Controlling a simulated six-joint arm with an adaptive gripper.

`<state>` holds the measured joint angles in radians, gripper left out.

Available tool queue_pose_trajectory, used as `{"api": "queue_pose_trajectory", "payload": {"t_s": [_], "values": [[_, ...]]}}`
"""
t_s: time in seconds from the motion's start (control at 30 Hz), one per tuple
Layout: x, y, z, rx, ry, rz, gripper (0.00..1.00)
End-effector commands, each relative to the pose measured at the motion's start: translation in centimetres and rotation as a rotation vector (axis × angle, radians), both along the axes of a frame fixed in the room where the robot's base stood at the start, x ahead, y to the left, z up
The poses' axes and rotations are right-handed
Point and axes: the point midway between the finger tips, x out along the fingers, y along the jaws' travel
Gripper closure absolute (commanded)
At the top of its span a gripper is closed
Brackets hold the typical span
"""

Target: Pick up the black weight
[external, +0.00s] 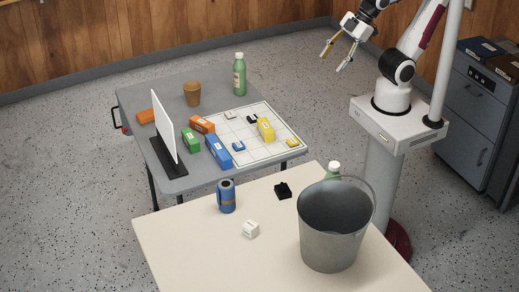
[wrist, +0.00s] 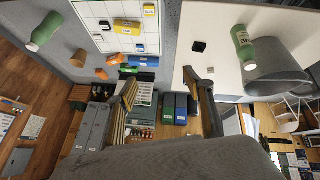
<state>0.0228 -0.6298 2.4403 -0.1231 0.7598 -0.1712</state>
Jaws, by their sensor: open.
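The black weight (external: 283,191) is a small dark block on the cream table (external: 180,235), between a blue can and a grey bucket. In the wrist view the black weight (wrist: 199,47) lies on the pale tabletop, beyond my fingers. A smaller black piece (external: 252,119) sits on the white grid board; it also shows in the wrist view (wrist: 105,25). My gripper (external: 331,62) is raised high at the top of the external view, well away from both tables. Its fingers are spread and empty, as the wrist view (wrist: 162,79) also shows.
The grey bucket (external: 330,240) stands right of the weight, with a green bottle (external: 333,169) behind it. The blue can (external: 226,196) and a white cube (external: 250,229) are to the left. The grey table (external: 150,91) holds colored blocks, a cup and another green bottle (external: 239,75).

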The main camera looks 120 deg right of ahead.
Motion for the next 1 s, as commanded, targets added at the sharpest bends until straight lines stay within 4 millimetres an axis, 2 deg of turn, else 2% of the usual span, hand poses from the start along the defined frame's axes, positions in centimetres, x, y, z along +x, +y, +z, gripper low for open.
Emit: {"api": "queue_pose_trajectory", "payload": {"t_s": [0.2, 0.5, 0.77, 1.0], "values": [[5.6, -2.4, 1.5, -0.207, -0.045, 0.168, 0.48], [13.2, -4.8, 3.1, -0.495, -0.090, 0.424, 0.48], [19.6, -5.9, 3.7, -0.738, -0.115, 0.664, 0.48], [25.1, -6.1, 3.3, -0.954, -0.136, 0.898, 0.48]]}}
